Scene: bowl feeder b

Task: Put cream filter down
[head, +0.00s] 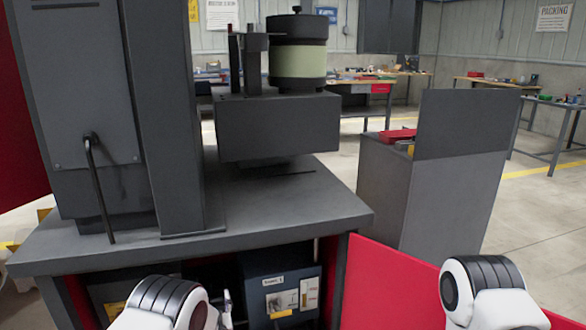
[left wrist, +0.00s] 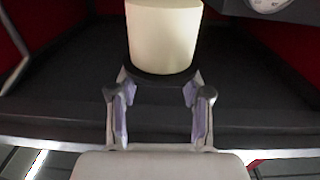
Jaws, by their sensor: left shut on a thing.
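The cream filter (left wrist: 163,38) is a pale cylinder with a dark rim at its near end, in the left wrist view. My left gripper (left wrist: 160,88) is shut on it, with one finger on each side of the dark rim. Whether the filter touches the dark surface is hard to tell. In the head view the held filter is hidden, and my left arm reaches down at the open cabinet (head: 200,256). My right gripper is not in view.
A round gauge (left wrist: 268,4) shows at the upper right of the left wrist view. A blue box (head: 284,292) stands in the cabinet beside the red panel (head: 385,285). Above, a dark canister with a cream band (head: 298,62) sits on the machine. A grey cabinet (head: 415,205) stands right.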

